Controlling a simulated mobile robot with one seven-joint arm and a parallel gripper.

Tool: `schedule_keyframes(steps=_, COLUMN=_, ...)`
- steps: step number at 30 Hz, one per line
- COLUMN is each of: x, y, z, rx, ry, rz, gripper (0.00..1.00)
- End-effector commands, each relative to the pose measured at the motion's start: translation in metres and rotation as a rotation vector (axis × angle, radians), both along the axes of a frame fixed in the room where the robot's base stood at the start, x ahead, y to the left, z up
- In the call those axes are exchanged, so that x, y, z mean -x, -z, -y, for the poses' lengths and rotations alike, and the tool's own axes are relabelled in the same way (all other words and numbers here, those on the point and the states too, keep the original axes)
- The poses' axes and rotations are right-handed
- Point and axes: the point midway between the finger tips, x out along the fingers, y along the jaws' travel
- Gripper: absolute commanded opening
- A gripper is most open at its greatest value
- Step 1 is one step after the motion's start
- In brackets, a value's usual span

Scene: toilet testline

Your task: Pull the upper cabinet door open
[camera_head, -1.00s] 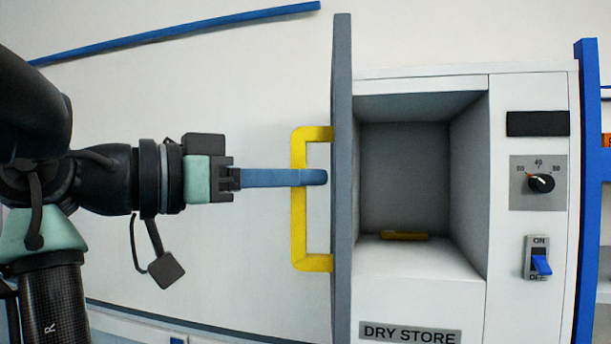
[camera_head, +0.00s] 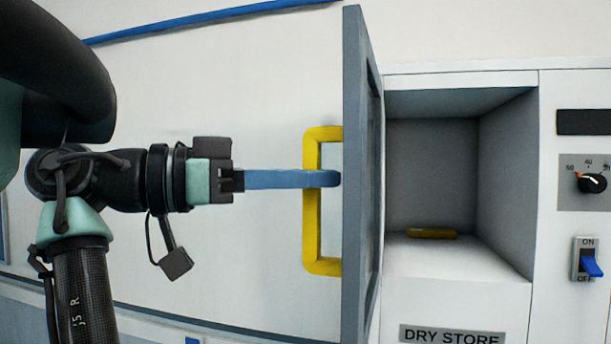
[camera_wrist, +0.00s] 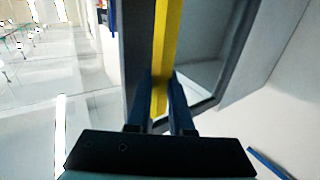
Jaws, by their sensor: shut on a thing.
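The grey cabinet door (camera_head: 355,200) stands swung well open at the left side of the white cabinet, seen nearly edge-on in the head view. Its yellow handle (camera_head: 312,225) is on the door's left face. My gripper (camera_head: 325,179) reaches it from the left, its blue fingers level with the handle's upper middle. In the wrist view the yellow handle (camera_wrist: 166,50) runs between the two fingers (camera_wrist: 159,100), which are shut on it. The door's grey frame and window (camera_wrist: 207,70) show behind the handle. The finger on the far side is hidden in the head view.
The open compartment (camera_head: 432,165) has a small yellow item (camera_head: 431,233) on its floor. A "DRY STORE" label (camera_head: 451,335) is below it. A dial (camera_head: 591,182) and a blue switch (camera_head: 590,262) are on the right panel. A blue rail (camera_head: 215,18) runs along the wall.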

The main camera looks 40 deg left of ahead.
Motion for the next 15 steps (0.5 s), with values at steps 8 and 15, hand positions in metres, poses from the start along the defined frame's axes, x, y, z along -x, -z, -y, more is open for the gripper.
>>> schedule_keyframes(steps=8, x=-0.0009, y=-0.0025, z=0.0005, rx=0.002, ry=-0.003, rz=0.005, gripper=0.50)
schedule_keyframes(steps=15, x=-0.0004, y=-0.0016, z=0.0003, rx=0.001, ry=-0.002, rz=0.003, gripper=0.50)
